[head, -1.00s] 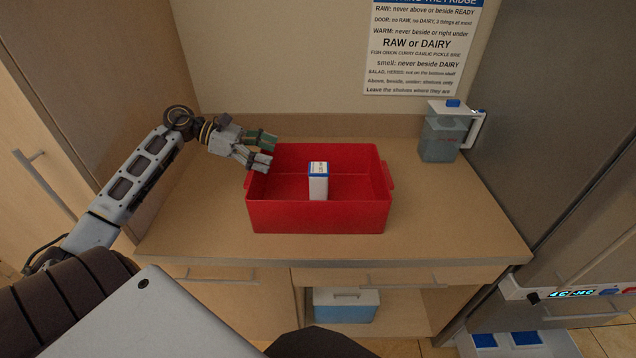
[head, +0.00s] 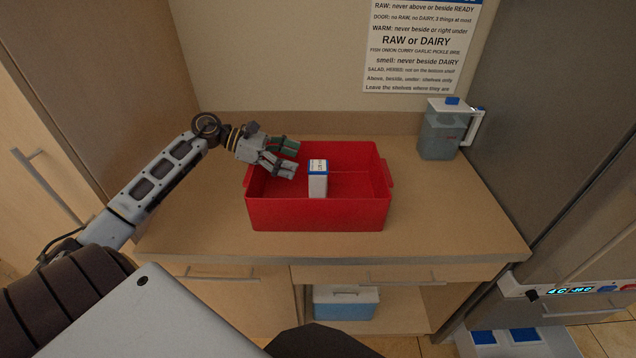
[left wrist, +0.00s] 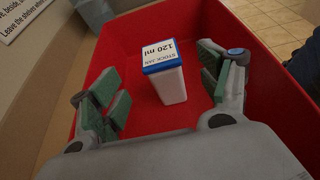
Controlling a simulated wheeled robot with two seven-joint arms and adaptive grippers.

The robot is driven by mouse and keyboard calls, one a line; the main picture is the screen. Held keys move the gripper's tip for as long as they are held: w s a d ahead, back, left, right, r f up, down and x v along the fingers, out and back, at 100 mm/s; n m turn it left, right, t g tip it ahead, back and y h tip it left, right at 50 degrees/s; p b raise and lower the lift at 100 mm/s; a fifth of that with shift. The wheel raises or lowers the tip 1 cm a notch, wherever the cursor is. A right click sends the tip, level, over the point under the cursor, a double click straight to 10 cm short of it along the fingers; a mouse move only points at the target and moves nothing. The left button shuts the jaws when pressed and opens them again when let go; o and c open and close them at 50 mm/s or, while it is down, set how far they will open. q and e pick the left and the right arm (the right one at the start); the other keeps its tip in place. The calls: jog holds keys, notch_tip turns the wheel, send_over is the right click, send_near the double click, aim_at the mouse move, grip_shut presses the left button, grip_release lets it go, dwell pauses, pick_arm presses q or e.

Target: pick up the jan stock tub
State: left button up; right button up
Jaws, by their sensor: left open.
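The jan stock tub (head: 318,184) is a small white tub with a blue-edged lid. It stands upright in the red crate (head: 320,217), near the crate's middle. In the left wrist view the tub (left wrist: 172,87) shows a lid label reading "STOCK JAN 120 ml". My left gripper (head: 297,160) is over the left rear part of the crate, left of the tub. In the left wrist view the open fingers of my left gripper (left wrist: 165,92) show on either side of the tub's image, apart from it. My right gripper is not in view.
The crate's red walls (left wrist: 270,95) surround the tub; nothing else shows inside. A lidded jug (head: 441,135) stands at the counter's back right. The counter (head: 440,215) is clear right of the crate. A blue-and-white box (head: 346,304) sits below.

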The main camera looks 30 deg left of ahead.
pick_arm(q)
jog(key=shift+w+d+f, duration=0.15)
jog(key=shift+w+d, duration=0.1)
jog(key=shift+d, duration=0.2)
jog(key=shift+w+d+f, duration=0.1)
jog(key=shift+d, duration=0.05)
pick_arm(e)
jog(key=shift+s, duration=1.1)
